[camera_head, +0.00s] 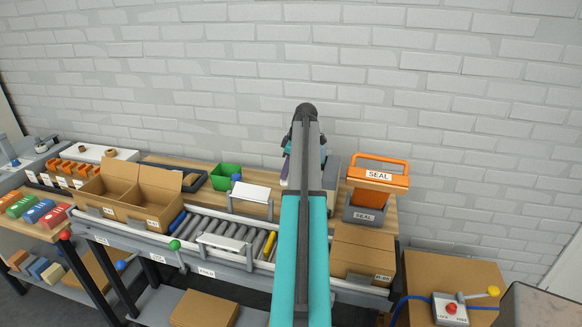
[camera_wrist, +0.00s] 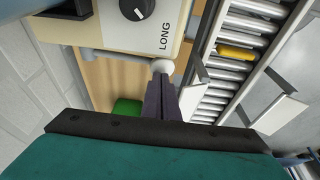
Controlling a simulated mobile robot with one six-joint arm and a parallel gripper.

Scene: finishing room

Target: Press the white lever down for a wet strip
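The white lever's round knob (camera_wrist: 162,66) shows in the wrist view at the end of a pale grey rod, beside a cream machine (camera_wrist: 110,25). The machine has a black dial (camera_wrist: 136,8) and the word LONG. My gripper (camera_wrist: 160,84) has its two dark fingers together with nothing visible between them. The fingertips are right at the knob in the picture; I cannot tell whether they touch it. In the head view my raised arm hides the lever and most of the machine, and only a grey side (camera_head: 332,172) shows.
A roller conveyor (camera_head: 215,228) with a yellow roller (camera_head: 270,244) runs along the bench front. A green bin (camera_head: 226,177) and an open carton (camera_head: 130,194) stand left of my arm. An orange SEAL holder (camera_head: 378,175) and a closed carton (camera_head: 362,252) stand right.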

